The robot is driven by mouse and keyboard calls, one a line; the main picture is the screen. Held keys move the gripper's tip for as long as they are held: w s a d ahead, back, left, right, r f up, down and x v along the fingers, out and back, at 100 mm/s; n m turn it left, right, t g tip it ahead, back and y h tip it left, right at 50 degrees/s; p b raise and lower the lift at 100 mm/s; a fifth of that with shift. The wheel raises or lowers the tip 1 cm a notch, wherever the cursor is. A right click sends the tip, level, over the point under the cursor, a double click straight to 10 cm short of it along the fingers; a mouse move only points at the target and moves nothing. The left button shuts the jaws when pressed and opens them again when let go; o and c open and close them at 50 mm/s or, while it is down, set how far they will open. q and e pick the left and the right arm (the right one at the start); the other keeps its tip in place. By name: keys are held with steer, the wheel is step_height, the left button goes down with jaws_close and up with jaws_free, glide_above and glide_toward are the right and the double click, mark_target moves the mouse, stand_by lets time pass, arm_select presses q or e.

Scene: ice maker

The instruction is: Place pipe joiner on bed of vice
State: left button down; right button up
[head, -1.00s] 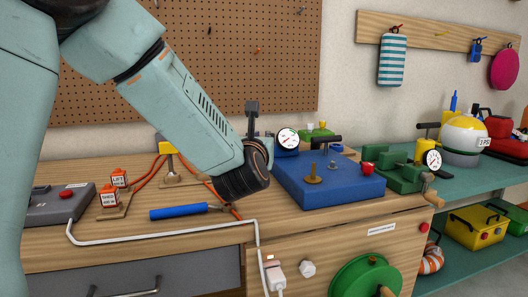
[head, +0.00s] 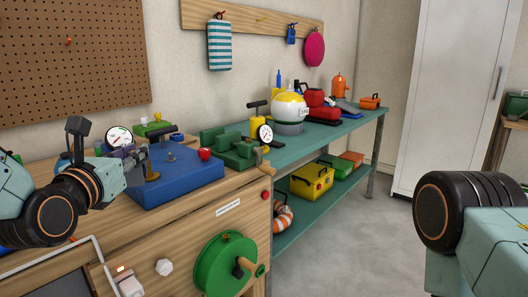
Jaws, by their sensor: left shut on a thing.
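My left gripper (head: 138,160) reaches in from the left over the blue box (head: 185,178) on the workbench. Its dark fingers are shut at the upper stem of a small brass fitting (head: 152,174), which appears to stand on the box top. This fitting may be the pipe joiner; its shape is too small to be sure. The green vice (head: 235,150) sits to the right of the blue box, at the bench's right end, with a wooden handle at its front. The gripper is well left of the vice bed. My right gripper is out of view; only part of its arm shows at the right.
A red knob (head: 205,154) sits between fitting and vice. White dial gauges (head: 119,136) stand behind the box and beside the vice (head: 265,133). A green reel (head: 222,262) is on the bench front. A teal shelf (head: 340,128) at right holds several items. Floor at right is clear.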

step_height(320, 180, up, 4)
steer(key=p, duration=0.3)
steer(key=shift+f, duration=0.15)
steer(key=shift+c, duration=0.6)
arm_select(q)
steer(key=s+d+f+m+g+h, duration=0.1)
steer(key=s+d+f+m+h, duration=0.1)
steer(key=s+f, duration=0.5)
steer(key=s+d+f+m+g+h, duration=0.1)
steer(key=s+d+f+h, duration=0.4)
steer(key=f, duration=0.8)
steer(key=s+m, duration=0.1)
steer(key=s, duration=0.2)
steer(key=shift+s+d+f+m, duration=0.15)
steer(key=shift+f+m, duration=0.05)
steer(key=shift+m, duration=0.2)
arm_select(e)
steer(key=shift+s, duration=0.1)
